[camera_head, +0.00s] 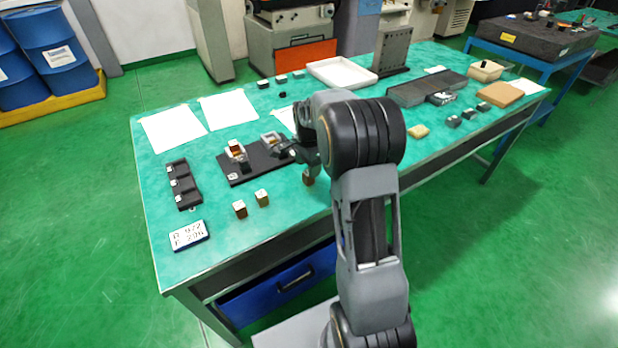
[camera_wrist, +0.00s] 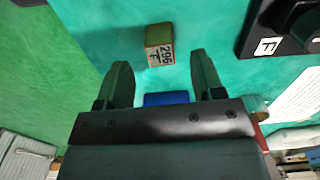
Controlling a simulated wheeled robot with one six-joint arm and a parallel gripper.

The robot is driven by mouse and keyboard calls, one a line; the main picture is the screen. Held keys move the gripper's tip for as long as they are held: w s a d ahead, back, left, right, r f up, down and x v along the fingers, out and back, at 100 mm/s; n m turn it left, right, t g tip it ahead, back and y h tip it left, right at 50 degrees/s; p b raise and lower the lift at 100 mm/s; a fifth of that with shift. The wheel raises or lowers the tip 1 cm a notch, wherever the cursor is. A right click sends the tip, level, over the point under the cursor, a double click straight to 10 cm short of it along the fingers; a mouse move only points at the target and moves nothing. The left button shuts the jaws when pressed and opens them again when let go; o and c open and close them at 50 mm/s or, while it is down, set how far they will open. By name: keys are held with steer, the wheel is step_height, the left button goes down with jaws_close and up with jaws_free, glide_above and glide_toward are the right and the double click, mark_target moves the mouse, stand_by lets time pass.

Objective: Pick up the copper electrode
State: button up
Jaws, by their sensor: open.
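A small copper-brown block (camera_wrist: 159,52) with a white label reading "296" and "F" stands on the green mat in the wrist view. It is just beyond and between the tips of my gripper (camera_wrist: 160,66). The two dark fingers are apart, with nothing held. In the head view my gripper (camera_head: 304,158) hangs low at the near side of the black fixture plate, partly hidden by my arm. A small copper block (camera_head: 308,179) shows just below it. Two more copper blocks, one nearer (camera_head: 240,210) and one beside it (camera_head: 262,198), stand to the left.
The black fixture plate (camera_head: 240,176) carries two holders, one with a copper piece in it. A black tray (camera_head: 182,186) and a label plate reading "A 972, F 296" (camera_head: 188,236) lie at the left. White sheets (camera_head: 229,110) lie behind.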

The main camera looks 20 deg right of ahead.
steer(key=shift+d+f, duration=0.1)
steer(key=shift+f, duration=2.05)
steer(key=shift+c, duration=0.3)
steer(key=shift+w, duration=0.1)
jaws_close()
